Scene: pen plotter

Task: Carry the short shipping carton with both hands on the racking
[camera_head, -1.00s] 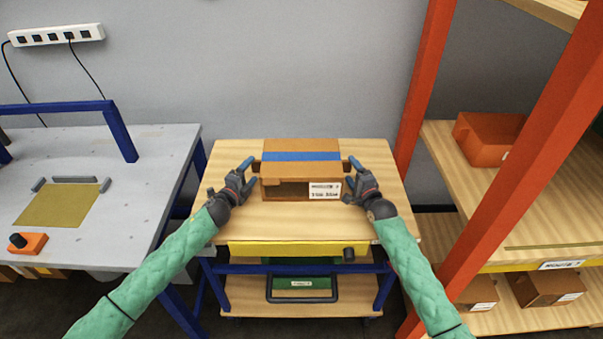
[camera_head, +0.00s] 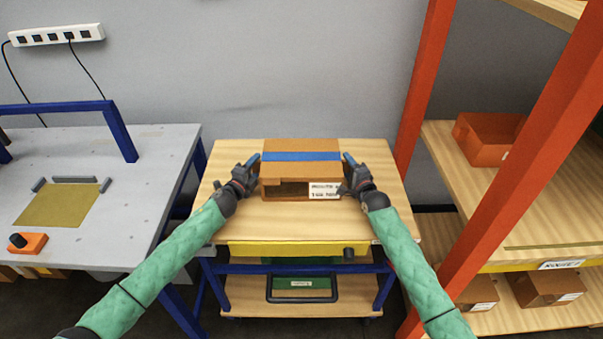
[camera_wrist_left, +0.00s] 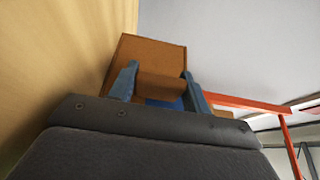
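The short shipping carton (camera_head: 300,172) is brown with a blue tape band across its top and a white label at its front right. It rests on the wooden top of a cart (camera_head: 235,222). My left gripper (camera_head: 248,165) is at the carton's left side and my right gripper (camera_head: 351,163) is at its right side, both very close to it. In the left wrist view the two blue fingers of my left gripper (camera_wrist_left: 160,88) are apart, with the carton (camera_wrist_left: 150,58) showing between and beyond them. The right fingers overlap, so their opening is unclear. The orange racking (camera_head: 552,145) stands at the right.
An orange-brown bin (camera_head: 487,138) stands at the back of the racking's middle shelf, with bare board in front. Brown boxes (camera_head: 545,287) fill part of the lower shelf. An upright post (camera_head: 425,85) stands near the cart. A grey workbench (camera_head: 140,190) is at the left.

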